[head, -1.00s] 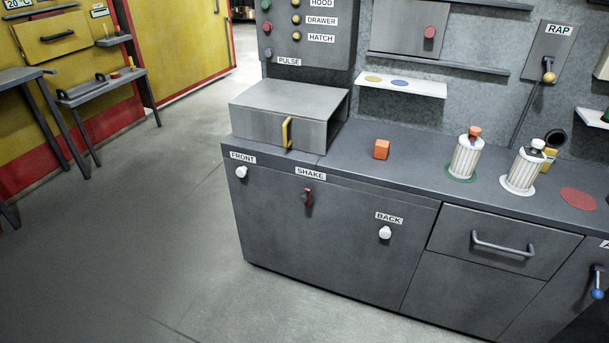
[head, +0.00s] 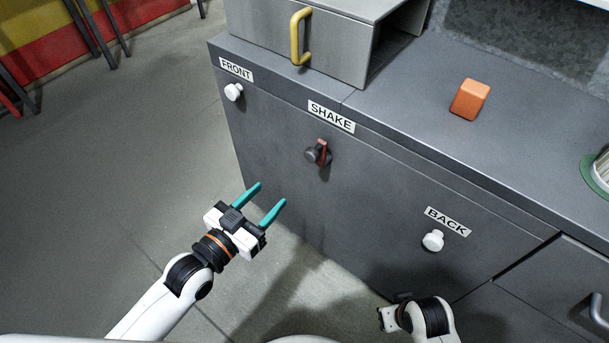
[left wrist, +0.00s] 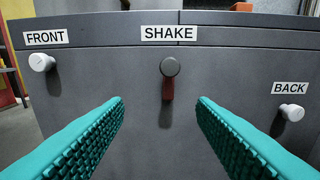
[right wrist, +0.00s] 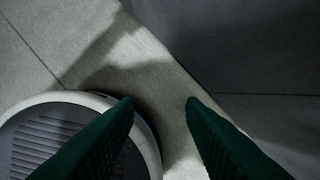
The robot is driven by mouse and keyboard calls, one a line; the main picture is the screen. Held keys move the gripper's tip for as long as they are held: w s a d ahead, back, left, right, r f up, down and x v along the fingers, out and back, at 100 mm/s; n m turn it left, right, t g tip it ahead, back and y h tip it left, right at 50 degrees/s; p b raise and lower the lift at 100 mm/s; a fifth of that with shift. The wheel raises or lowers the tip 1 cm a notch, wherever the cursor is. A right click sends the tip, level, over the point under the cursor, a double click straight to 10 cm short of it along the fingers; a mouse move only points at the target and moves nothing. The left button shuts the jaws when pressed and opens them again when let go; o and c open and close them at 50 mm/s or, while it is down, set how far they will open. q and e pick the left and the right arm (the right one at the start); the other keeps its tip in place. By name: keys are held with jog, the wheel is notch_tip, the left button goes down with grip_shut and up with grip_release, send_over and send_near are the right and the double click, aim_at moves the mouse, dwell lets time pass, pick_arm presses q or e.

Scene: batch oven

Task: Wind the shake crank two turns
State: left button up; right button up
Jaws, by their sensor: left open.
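The shake crank sits on the dark cabinet front under the SHAKE label, with a red arm (head: 322,149) and a dark round knob (head: 311,155). In the left wrist view the knob (left wrist: 170,67) faces me and the red arm (left wrist: 167,88) shows below it. My left gripper (head: 271,193) is open and empty, with teal fingers, left of and below the crank in the head view, apart from it. In the left wrist view the crank lies between and beyond the fingertips. My right gripper (right wrist: 160,102) is open and empty over the floor; its fingers are not visible in the head view.
White knobs stick out at FRONT (head: 233,92) and BACK (head: 432,240), either side of the crank. A metal box with a yellow handle (head: 301,36) and an orange block (head: 470,99) stand on the counter. A drawer handle (head: 598,309) is at right.

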aim_at(309, 157)
pick_arm(q)
jog(key=shift+h, duration=0.4)
jog(key=x, duration=0.3)
jog(key=r+b+x, duration=0.1)
jog(key=x, duration=0.2)
jog(key=d+r+x, duration=0.1)
jog(key=x, duration=0.3)
jog(key=shift+s+r, duration=0.1)
jog(key=shift+s, duration=0.15)
jog(key=shift+x, duration=0.75)
pick_arm(e)
notch_tip(309, 157, up, 6)
jog(key=shift+s+r, duration=0.15)
jog(key=shift+s, duration=0.15)
pick_arm(q)
jog(key=shift+c, duration=0.5)
pick_arm(e)
jog(key=shift+d, duration=0.1)
pick_arm(q)
grip_shut()
